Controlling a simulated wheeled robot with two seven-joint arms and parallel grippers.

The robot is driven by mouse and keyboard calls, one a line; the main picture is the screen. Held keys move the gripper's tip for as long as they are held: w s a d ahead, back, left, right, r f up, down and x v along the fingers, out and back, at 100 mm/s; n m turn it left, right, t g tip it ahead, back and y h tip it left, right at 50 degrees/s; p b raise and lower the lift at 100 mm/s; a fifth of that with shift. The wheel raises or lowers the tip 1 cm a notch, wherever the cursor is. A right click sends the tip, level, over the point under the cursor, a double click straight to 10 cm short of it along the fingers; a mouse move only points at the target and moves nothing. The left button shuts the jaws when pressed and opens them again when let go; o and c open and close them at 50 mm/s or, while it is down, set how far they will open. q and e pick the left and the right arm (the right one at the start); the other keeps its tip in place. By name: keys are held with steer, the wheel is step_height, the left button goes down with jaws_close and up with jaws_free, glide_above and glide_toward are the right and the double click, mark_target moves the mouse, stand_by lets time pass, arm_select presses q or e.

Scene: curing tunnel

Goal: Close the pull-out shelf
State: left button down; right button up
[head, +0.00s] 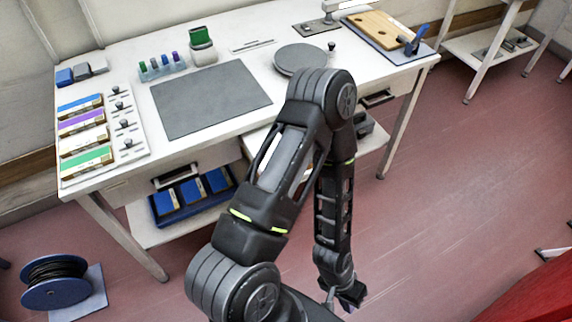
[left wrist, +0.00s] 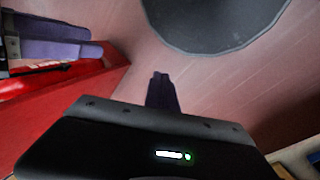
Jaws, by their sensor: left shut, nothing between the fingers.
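A white board (head: 257,139) juts out from under the front edge of the white workbench (head: 225,125), between its two drawers. It looks like the pull-out shelf, pulled out, but my left arm hides much of it. My left gripper (head: 346,298) hangs low over the red floor, in front of the bench and well apart from the board. In the left wrist view its fingers (left wrist: 163,92) are together, with nothing between them. The shelf cannot be made out in that view. My right gripper is not in view.
A left drawer with a handle (head: 175,176) sits above a blue tray (head: 160,216) on the lower shelf. A right drawer handle (head: 378,98) shows too. A cable spool (head: 55,282) stands at lower left. A red object (head: 540,300) is at lower right. Floor right of my arm is clear.

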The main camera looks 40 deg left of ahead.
arm_select(q)
steer(key=w+a+r+m+y+b, duration=0.1)
steer(key=w+a+r+m+b, duration=0.5)
steer(key=w+a+m, duration=0.5)
steer(key=a+r+m+y+b, duration=0.4)
steer(key=a+r+m, duration=0.8)
steer(key=a+r, duration=0.4)
steer(key=shift+a+r+y+b, duration=0.25)
steer(key=shift+a+y, duration=0.55)
steer(key=shift+a, duration=0.45)
steer(key=shift+f, duration=0.2)
